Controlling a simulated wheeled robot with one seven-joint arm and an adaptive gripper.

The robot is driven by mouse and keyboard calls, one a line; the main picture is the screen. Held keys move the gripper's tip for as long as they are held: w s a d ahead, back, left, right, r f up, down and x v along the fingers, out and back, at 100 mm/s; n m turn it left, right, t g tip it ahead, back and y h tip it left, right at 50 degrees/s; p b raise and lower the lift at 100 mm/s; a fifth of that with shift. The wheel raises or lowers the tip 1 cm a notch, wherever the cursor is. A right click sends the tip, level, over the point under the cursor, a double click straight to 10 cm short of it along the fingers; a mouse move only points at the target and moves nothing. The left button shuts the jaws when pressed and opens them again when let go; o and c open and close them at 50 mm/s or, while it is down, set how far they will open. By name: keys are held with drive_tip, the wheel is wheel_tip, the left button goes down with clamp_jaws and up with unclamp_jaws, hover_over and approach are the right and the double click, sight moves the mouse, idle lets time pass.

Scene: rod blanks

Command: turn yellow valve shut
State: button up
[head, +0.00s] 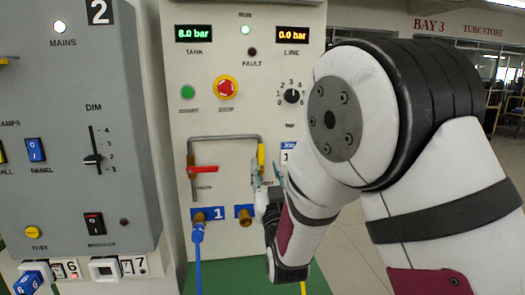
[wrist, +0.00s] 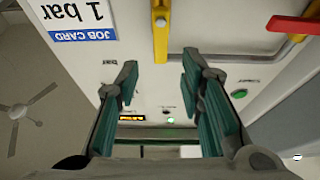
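The yellow valve handle (head: 261,157) is on the pale panel, at the right end of a grey pipe, and stands upright along the pipe. In the wrist view the yellow handle (wrist: 161,32) shows at the top centre. My gripper (head: 267,173) is just in front of and below it in the head view. In the wrist view my gripper (wrist: 160,64) is open, with its two teal-padded fingers apart and nothing between them. The handle lies beyond the fingertips, roughly centred on the gap, and looks untouched. My arm hides the panel to the right.
A red valve handle (head: 203,169) lies crosswise on the pipe's left leg. A job card (wrist: 80,18) is beside the yellow handle. A red stop button (head: 226,87) and a knob (head: 292,96) sit above. A blue hose (head: 197,255) hangs below. A grey cabinet (head: 75,150) stands left.

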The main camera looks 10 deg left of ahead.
sight(262, 152)
drive_tip(key=x, duration=0.7)
drive_tip(key=shift+w+a, duration=0.15)
drive_tip(key=shift+w, duration=0.2)
drive_tip(key=shift+r, duration=0.1)
clamp_jaws()
